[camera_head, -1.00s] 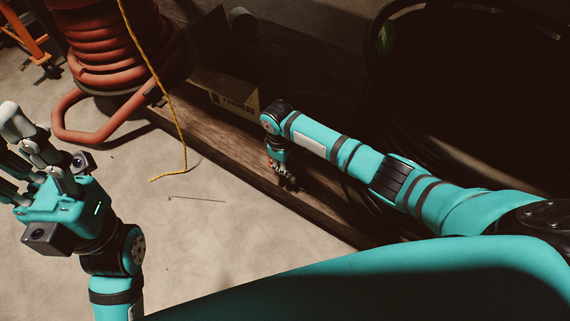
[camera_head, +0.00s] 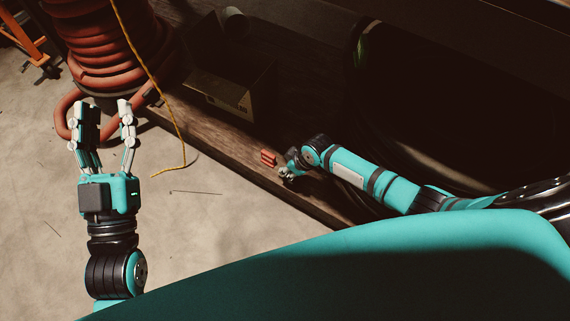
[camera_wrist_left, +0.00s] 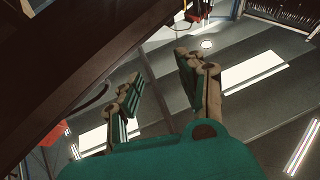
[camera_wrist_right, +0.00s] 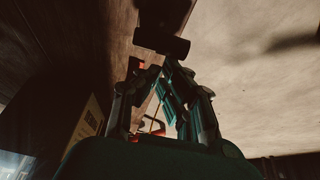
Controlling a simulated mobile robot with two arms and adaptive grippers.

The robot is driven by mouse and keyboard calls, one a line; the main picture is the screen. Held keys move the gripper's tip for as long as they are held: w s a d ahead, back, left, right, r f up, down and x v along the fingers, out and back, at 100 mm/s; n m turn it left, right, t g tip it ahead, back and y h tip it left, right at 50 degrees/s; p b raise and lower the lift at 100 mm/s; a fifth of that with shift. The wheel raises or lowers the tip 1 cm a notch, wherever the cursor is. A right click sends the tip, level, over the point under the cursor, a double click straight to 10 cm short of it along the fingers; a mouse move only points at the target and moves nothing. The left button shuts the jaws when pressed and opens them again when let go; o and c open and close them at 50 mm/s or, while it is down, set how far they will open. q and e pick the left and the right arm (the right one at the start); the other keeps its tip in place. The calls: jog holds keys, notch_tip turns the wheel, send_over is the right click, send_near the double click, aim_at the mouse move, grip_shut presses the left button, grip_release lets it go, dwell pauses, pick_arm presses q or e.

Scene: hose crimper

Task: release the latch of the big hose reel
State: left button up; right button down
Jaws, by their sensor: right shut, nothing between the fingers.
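A large dark reel with black hose (camera_head: 420,165) fills the right of the head view, mostly in shadow. A coil of thick red-orange hose (camera_head: 105,45) stands at the upper left. I cannot make out which part is the latch. My left gripper (camera_head: 105,108) is open and empty, pointing up in front of the red coil; its spread fingers also show in the left wrist view (camera_wrist_left: 158,65). My right gripper (camera_head: 286,176) is shut and empty at the wooden plank's edge, just right of a small red block (camera_head: 268,158). They look apart.
A dark open cardboard box (camera_head: 225,95) sits on the wooden plank (camera_head: 215,130). A yellow cord (camera_head: 160,90) hangs beside the coil to the floor. Orange metal framing (camera_head: 28,40) stands at the far left. The concrete floor (camera_head: 200,235) in the middle is mostly clear.

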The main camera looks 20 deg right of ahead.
jog(key=shift+s+d+f, duration=0.1)
jog(key=shift+s+d, duration=0.15)
jog(key=shift+s, duration=0.1)
jog(key=shift+s+d+t+y, duration=0.25)
jog(key=shift+t+y, duration=0.15)
jog(key=shift+t, duration=0.1)
pick_arm(q)
jog(key=shift+w+f+g, duration=0.2)
jog(key=shift+f+g, duration=0.15)
jog(key=shift+f, duration=0.1)
jog(key=shift+w+f+g, duration=0.2)
jog(key=shift+f+g, duration=0.15)
jog(key=shift+f, duration=0.1)
pick_arm(e)
jog(key=shift+s+d+f, duration=0.2)
jog(key=shift+s+d, duration=0.05)
jog(key=shift+s, duration=0.05)
